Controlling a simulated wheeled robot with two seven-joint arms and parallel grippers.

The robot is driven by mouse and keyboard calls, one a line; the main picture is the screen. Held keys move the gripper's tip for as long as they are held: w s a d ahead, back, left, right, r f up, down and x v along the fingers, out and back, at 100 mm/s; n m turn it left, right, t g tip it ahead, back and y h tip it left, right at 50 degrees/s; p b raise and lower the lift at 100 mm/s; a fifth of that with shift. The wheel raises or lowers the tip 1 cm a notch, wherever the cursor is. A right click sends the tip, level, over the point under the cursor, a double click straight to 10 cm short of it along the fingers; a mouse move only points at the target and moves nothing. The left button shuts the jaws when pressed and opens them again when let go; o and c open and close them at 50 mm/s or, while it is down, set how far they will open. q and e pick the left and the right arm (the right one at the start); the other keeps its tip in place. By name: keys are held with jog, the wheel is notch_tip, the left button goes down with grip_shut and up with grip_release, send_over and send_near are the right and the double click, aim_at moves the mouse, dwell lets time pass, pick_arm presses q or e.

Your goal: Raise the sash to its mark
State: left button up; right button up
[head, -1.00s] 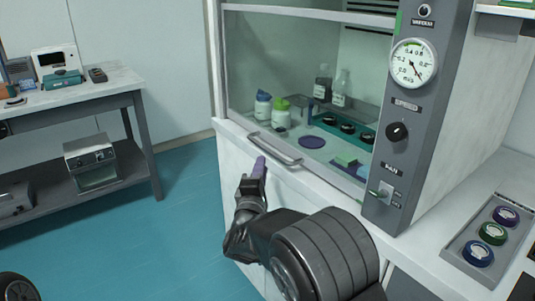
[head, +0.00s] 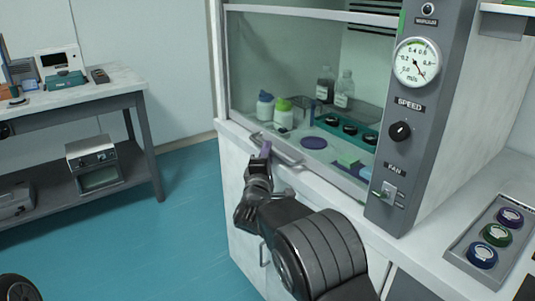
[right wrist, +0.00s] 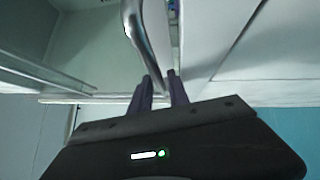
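The fume hood's glass sash (head: 290,60) is down, with its lower edge near the worktop front. A metal bar handle (head: 284,154) runs along the front of its lower edge. A green strip (head: 399,22) shows on the hood's right post, high up. My right gripper (head: 265,150) is at the handle's left end, pointing up. In the right wrist view, the handle bar (right wrist: 138,35) runs down to between the purple fingers (right wrist: 159,88) of that gripper. Whether they press on the bar I cannot tell. My left gripper is not in view.
Behind the glass stand bottles (head: 283,112), a purple disc (head: 313,142) and a teal rack (head: 345,130). The control panel (head: 400,160) with gauge and knob is right of the sash. A grey tray (head: 463,247) lies at right.

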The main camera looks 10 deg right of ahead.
jog(key=shift+c, duration=0.5)
grip_shut()
dwell(0.8)
